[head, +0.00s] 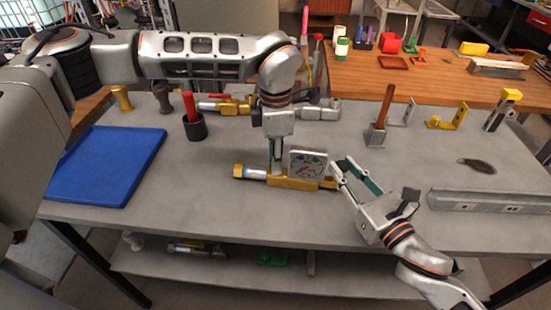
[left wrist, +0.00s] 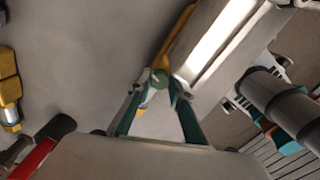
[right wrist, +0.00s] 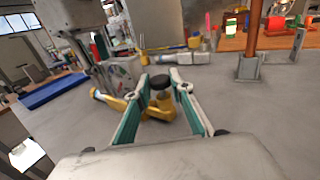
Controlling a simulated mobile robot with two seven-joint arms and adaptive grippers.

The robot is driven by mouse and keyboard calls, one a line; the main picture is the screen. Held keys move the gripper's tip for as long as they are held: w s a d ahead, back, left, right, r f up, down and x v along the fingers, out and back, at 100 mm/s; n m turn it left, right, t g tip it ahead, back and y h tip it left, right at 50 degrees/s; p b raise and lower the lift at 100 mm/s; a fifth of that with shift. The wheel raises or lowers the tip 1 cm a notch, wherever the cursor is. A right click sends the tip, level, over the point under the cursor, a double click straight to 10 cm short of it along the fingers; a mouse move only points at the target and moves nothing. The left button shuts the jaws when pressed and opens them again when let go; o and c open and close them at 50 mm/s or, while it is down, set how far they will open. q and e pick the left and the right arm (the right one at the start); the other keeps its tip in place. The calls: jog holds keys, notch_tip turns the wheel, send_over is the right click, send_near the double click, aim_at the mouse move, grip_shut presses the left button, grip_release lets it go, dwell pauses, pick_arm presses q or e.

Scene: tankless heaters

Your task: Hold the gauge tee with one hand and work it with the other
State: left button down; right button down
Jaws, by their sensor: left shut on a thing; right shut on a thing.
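The gauge tee (head: 290,183) is a brass fitting with a square-framed dial gauge (head: 306,164) and a silver and brass end at its left. It sits at the middle of the grey bench. My left gripper (head: 276,170) comes down from above and is shut on the tee just left of the dial. In the left wrist view its fingertips (left wrist: 160,84) meet at the tee's brass part. My right gripper (head: 336,180) reaches in from the right and is shut on the tee's right end. The right wrist view shows a dark round knob (right wrist: 160,82) on brass between its fingers.
A metal rail (head: 490,202) lies at the right. The front of the bench is clear.

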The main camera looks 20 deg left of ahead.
pick_arm(q)
jog(key=m, duration=1)
jog(key=shift+m, duration=2.1)
jog(key=c, duration=1.8)
grip_release()
jog(key=shift+r, duration=0.1)
jog(key=shift+r, duration=4)
